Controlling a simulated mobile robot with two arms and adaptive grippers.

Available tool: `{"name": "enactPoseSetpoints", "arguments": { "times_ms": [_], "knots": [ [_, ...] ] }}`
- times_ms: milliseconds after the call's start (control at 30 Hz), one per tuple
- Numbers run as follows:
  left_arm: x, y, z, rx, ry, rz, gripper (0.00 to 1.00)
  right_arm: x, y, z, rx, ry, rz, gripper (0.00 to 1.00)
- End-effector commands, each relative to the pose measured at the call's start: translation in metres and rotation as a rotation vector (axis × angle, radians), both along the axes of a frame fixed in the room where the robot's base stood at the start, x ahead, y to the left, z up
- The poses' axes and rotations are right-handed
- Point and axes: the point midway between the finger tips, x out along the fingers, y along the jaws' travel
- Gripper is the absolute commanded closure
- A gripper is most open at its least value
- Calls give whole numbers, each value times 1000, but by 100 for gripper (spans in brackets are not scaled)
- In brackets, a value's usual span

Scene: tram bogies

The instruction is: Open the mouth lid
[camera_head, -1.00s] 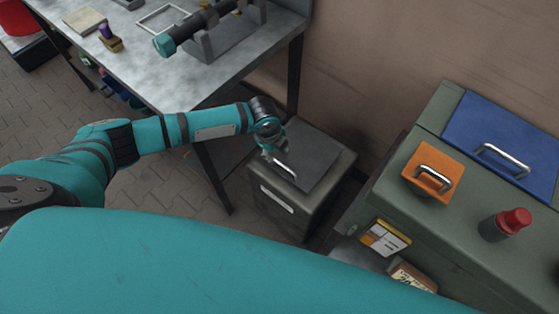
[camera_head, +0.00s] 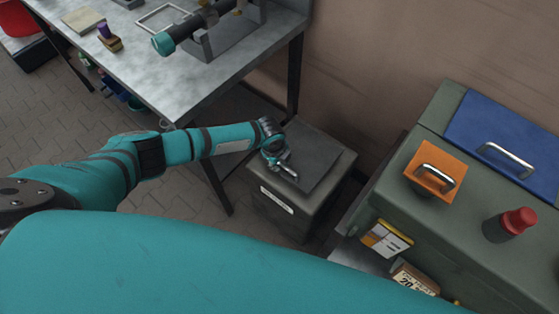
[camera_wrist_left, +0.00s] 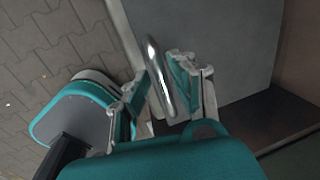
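A grey box (camera_head: 312,205) stands on the floor beside the workbench, with a flat dark lid (camera_head: 322,163) and a metal handle on top. My left gripper (camera_head: 283,164) is at this handle in the head view. In the left wrist view the curved handle (camera_wrist_left: 153,62) stands between the two fingers of my left gripper (camera_wrist_left: 161,84), which look parted; contact is unclear. The frames do not show which lid is the mouth lid. My right gripper is out of view.
The green cabinet (camera_head: 395,190) stands right of the grey box, with a red-capped bottle (camera_head: 512,224) on top. The metal workbench (camera_head: 160,72) stands to the left, carrying a teal-ended tube in a stand. A wall is close behind the box.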

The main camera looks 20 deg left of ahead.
Motion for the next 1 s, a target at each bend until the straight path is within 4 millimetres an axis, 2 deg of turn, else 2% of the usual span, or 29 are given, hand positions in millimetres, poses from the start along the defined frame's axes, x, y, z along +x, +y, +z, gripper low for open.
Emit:
{"name": "enactPoseSetpoints", "arguments": {
  "times_ms": [33,167,667,867,1000],
  "knots": [
    [0,0,0,0,0,0,85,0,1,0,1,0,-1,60],
    [0,0,0,0,0,0,100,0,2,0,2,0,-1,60],
    [1,0,2,3,8,1,100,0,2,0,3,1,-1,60],
    [5,-1,16,24,63,1,100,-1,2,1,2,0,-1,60],
    [11,-5,34,52,143,1,100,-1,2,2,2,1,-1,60]
  ]
}}
